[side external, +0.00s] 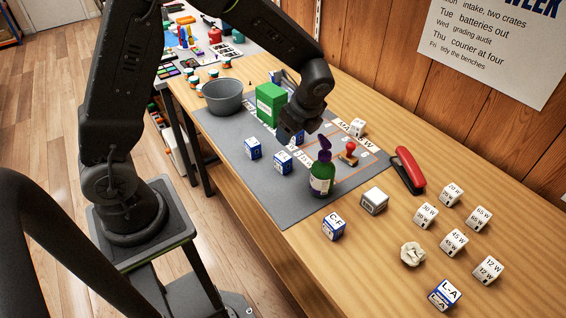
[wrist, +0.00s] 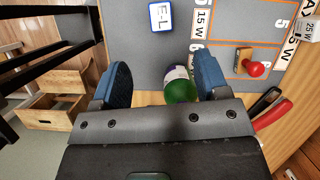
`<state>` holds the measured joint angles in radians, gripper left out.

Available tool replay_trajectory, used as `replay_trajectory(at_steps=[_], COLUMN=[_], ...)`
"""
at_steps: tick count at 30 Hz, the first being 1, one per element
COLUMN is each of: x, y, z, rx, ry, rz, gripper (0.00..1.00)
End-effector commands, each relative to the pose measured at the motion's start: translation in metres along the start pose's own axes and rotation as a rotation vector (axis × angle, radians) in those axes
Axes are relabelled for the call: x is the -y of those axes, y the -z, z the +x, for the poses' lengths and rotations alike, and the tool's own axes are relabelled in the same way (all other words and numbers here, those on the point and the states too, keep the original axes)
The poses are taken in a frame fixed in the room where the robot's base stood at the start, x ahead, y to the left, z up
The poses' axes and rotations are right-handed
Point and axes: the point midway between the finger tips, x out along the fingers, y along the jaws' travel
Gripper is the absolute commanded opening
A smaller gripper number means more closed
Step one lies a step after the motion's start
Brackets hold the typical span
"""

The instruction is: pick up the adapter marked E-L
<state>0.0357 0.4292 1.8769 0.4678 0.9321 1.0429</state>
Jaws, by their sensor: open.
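The adapter marked E-L (wrist: 161,20) shows near the top of the wrist view, a white top with a blue edge lying on the grey mat. My gripper (wrist: 163,62) is open and empty, its two blue-grey fingers wide apart, with the adapter beyond the fingertips and apart from them. In the side view my gripper (side external: 290,128) hangs low over the mat. Blue-and-white adapters stand near it, one to the left (side external: 252,148) and one below (side external: 284,163); their marks are too small to read, so I cannot tell which is E-L.
A green pump bottle (side external: 322,178) stands close to my gripper; it shows between the fingers in the wrist view (wrist: 181,88). A green box (side external: 270,104), grey pot (side external: 223,97) and red stamp (side external: 348,154) are on the mat (side external: 255,190). Several adapters stand at the right.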

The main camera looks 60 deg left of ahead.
Motion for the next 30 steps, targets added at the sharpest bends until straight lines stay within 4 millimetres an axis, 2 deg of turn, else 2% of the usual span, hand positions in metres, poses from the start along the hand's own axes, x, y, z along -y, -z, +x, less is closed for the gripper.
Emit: replay_trajectory(at_steps=[8, 18, 26, 30], x=[0.005, 0.003, 0.002, 0.0], y=[0.004, 0.003, 0.003, 0.004], z=[0.03, 0.09, 0.109, 0.13], rx=[0.023, 0.023, 0.022, 0.022], ry=[-0.021, -0.021, -0.019, -0.021], rz=[0.08, 0.077, 0.076, 0.077], gripper=[0.68, 0.68, 0.68, 0.68])
